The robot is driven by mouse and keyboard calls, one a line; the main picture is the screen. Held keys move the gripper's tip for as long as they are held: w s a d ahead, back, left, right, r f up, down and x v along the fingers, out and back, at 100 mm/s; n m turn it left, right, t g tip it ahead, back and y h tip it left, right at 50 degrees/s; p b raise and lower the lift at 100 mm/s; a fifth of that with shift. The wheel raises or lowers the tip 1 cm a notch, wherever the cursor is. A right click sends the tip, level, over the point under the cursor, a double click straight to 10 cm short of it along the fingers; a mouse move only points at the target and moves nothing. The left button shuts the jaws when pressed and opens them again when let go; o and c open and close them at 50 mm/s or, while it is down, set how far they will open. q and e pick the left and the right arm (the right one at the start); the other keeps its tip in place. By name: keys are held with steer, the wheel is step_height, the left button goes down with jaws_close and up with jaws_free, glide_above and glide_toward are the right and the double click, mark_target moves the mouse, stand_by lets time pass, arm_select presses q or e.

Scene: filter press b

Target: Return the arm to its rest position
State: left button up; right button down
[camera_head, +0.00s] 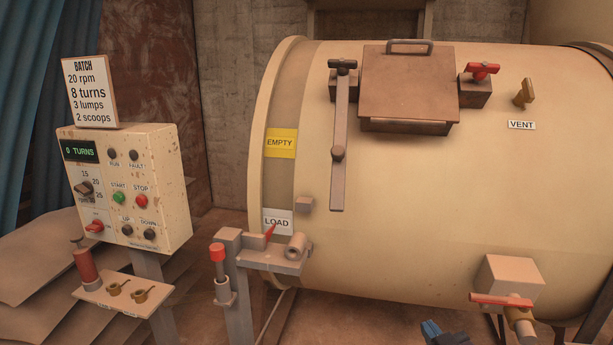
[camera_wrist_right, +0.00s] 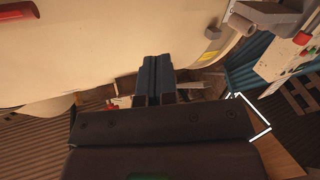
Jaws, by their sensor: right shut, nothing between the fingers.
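My right gripper (camera_head: 440,332) shows only in part at the bottom edge of the head view, below the large cream drum (camera_head: 420,225). In the right wrist view its dark fingers (camera_wrist_right: 155,80) are together, with nothing held between them. The drum's cream side (camera_wrist_right: 100,40) fills the top of that view, beyond the fingers. The rest of my right arm is out of the head view. My left gripper is in neither view.
A drain valve with a red handle (camera_head: 500,299) hangs from the drum's lower right, close to my right gripper. A latch post with a red knob (camera_head: 218,252) stands at the drum's left. A control box (camera_head: 125,190) reading "0 TURNS" stands further left.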

steer(key=s+d+f+m+g+h, duration=0.2)
steer(key=s+f+g, duration=0.3)
steer(key=s+f, duration=1.4)
steer(key=s+d+m, duration=0.1)
steer(key=s, duration=0.2)
steer(key=shift+s+h, duration=0.3)
steer(key=shift+s, duration=0.1)
